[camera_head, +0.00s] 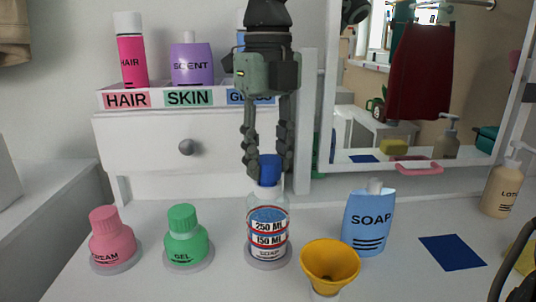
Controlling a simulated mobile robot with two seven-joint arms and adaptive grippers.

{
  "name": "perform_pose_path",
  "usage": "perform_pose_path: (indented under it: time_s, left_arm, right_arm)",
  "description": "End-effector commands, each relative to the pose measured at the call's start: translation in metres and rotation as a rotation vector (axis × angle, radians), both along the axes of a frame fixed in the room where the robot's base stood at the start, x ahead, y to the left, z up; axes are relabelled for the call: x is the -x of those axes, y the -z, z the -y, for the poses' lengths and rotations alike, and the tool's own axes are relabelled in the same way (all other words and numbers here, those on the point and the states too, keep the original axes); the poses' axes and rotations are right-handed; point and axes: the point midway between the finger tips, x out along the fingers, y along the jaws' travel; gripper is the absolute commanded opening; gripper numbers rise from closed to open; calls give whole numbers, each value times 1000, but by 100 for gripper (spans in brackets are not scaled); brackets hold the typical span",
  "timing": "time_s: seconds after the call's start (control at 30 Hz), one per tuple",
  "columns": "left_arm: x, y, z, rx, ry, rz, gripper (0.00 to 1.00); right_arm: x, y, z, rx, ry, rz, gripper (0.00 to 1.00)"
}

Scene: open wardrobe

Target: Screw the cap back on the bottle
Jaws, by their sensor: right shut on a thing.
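A clear bottle (267,222) marked 250 ML, 150 ML and SOAP stands upright on a round grey disc (268,260) at the middle of the counter. A blue cap (270,168) is at the top of its white neck. I cannot tell whether it is threaded on or only resting there. My right gripper (268,166) comes straight down from above, with its fingers on either side of the cap, shut on it. The fingers hide part of the cap. My left gripper is not in view.
A yellow funnel (330,262) stands right in front of the bottle, with a blue SOAP bottle (367,222) beyond it. Green GEL (187,234) and pink CREAM (112,236) jars stand left. A labelled shelf (200,97) and a mirror (415,100) are behind.

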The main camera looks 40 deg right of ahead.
Motion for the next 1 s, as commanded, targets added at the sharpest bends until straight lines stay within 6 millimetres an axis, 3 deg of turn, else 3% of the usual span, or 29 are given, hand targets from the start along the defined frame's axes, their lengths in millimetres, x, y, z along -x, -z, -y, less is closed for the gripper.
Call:
perform_pose_path:
  time_s: [0.2, 0.23, 0.4, 0.77, 1.0]
  left_arm:
    - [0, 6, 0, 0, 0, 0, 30]
    - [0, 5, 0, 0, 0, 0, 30]
    - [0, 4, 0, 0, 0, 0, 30]
    - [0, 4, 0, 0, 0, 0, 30]
    - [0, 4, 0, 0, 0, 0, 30]
  right_arm:
    - [0, 7, 0, 0, 0, 0, 0]
    - [0, 5, 0, 0, 0, 1, 36]
    - [0, 5, 0, 0, 0, 0, 58]
    - [0, 1, 0, 1, 1, 1, 58]
    - [-1, -38, 0, 1, 2, 5, 58]
